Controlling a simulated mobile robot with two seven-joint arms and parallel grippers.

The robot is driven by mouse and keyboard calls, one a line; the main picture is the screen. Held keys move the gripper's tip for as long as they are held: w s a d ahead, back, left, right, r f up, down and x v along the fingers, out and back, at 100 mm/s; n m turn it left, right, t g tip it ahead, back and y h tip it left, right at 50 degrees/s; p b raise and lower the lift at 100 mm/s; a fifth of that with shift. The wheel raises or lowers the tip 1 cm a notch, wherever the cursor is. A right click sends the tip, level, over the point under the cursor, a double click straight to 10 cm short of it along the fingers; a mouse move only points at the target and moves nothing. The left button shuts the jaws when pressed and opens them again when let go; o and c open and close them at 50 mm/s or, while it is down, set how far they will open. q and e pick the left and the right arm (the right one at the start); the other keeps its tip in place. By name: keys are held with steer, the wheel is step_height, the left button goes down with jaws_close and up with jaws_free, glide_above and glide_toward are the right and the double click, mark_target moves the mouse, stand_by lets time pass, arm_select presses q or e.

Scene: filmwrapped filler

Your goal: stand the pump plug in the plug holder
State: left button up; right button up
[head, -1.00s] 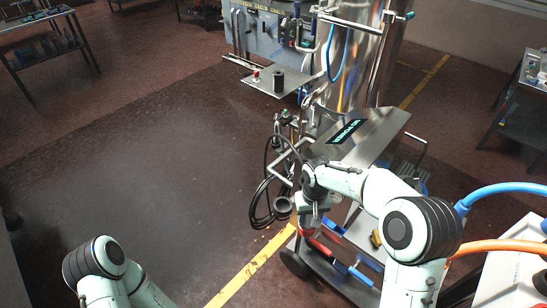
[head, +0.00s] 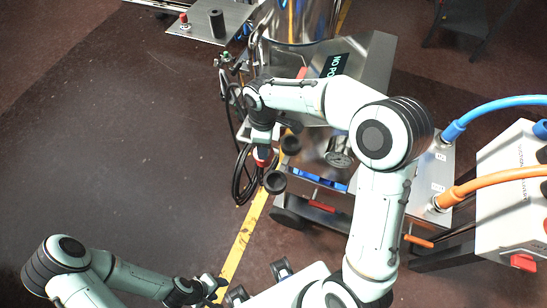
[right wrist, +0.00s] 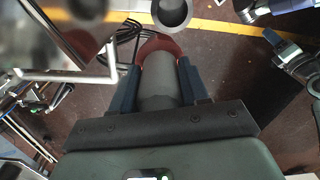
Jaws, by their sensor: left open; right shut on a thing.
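The pump plug, a grey cylinder (right wrist: 160,72) with a red collar, is between the dark blue fingers of my right gripper (right wrist: 158,85) in the right wrist view. In the head view, that gripper (head: 262,140) hangs beside the steel cart, and the plug's red part (head: 262,156) shows below it. A round dark cup (head: 275,182) with an open top, which looks like the plug holder, is just below and right of the plug; it also shows in the right wrist view (right wrist: 172,12). The plug is apart from it. My left gripper (head: 213,287) is open and empty at the bottom.
A second dark round piece (head: 290,145) sits above the cup. Black cables (head: 243,175) hang in loops left of the plug. A white box with hoses (head: 520,180) stands right. The floor at left is clear.

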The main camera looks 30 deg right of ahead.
arm_select(q)
steer(key=f+b, duration=0.1)
steer(key=s+f+b, duration=0.1)
steer(key=f, duration=0.1)
steer(key=s+f+b, duration=0.1)
steer(key=f, duration=0.1)
steer(key=shift+s+f+b, duration=0.15)
steer(key=shift+s+b, duration=0.1)
steer(key=shift+b, duration=0.1)
arm_select(e)
steer(key=s+n, duration=0.1)
steer(key=n, duration=0.2)
steer(key=s+d+n, duration=0.1)
steer(key=s+n, duration=0.1)
steer(key=n, duration=0.2)
steer(key=s+n, duration=0.1)
steer(key=n, duration=0.3)
steer(key=shift+s+d, duration=0.15)
steer(key=shift+s, duration=0.2)
